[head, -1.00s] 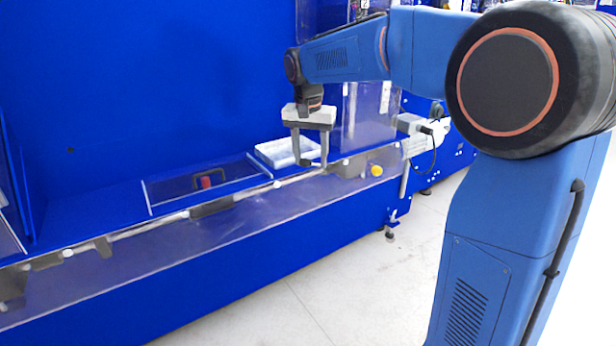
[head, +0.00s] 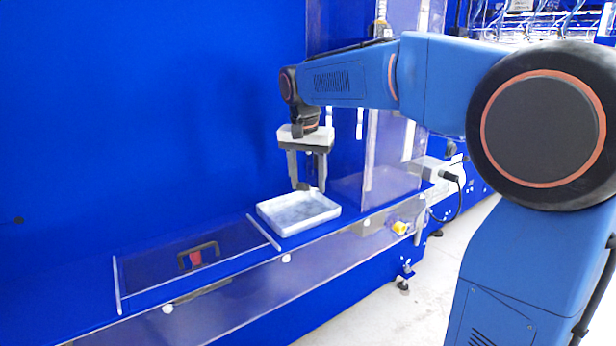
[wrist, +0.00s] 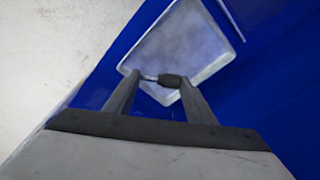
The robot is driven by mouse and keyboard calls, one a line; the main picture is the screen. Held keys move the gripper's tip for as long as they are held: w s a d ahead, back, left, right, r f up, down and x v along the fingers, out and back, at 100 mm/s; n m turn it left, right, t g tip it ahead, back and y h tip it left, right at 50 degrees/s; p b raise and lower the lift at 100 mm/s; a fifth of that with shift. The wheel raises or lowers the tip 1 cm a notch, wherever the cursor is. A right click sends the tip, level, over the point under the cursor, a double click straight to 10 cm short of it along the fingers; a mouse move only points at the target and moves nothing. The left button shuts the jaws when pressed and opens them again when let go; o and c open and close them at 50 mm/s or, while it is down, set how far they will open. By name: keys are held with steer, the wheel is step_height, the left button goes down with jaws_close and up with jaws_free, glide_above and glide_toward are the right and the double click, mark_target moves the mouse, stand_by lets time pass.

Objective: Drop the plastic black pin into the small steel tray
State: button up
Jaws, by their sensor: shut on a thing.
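The small steel tray (head: 300,226) lies on the blue ledge in the head view. It is rectangular, with a raised pale rim and a grey floor, and looks empty. My gripper (head: 308,187) points down just above the tray's back part. In the wrist view the tray (wrist: 185,40) shows beyond the fingertips. My gripper (wrist: 158,80) is shut on the black pin (wrist: 171,81), a small dark piece with a thinner lighter end, held crosswise between the fingertips. In the head view the pin is too small to tell clearly from the fingertips.
A clear panel with a black handle (head: 198,254) and a red part lies left of the tray. A clear upright guard (head: 388,160) stands close on the right. A tall blue wall (head: 150,120) rises behind the ledge. A yellow knob (head: 400,228) sits on the front right.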

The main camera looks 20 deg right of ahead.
mark_target(308, 187)
steer(key=shift+f, duration=2.2)
steer(key=o, duration=1.2)
step_height(308, 187, up, 17)
steer(key=s+a, duration=0.1)
steer(key=s, duration=0.1)
steer(key=shift+a, duration=0.25)
steer(key=shift+s+r, duration=0.1)
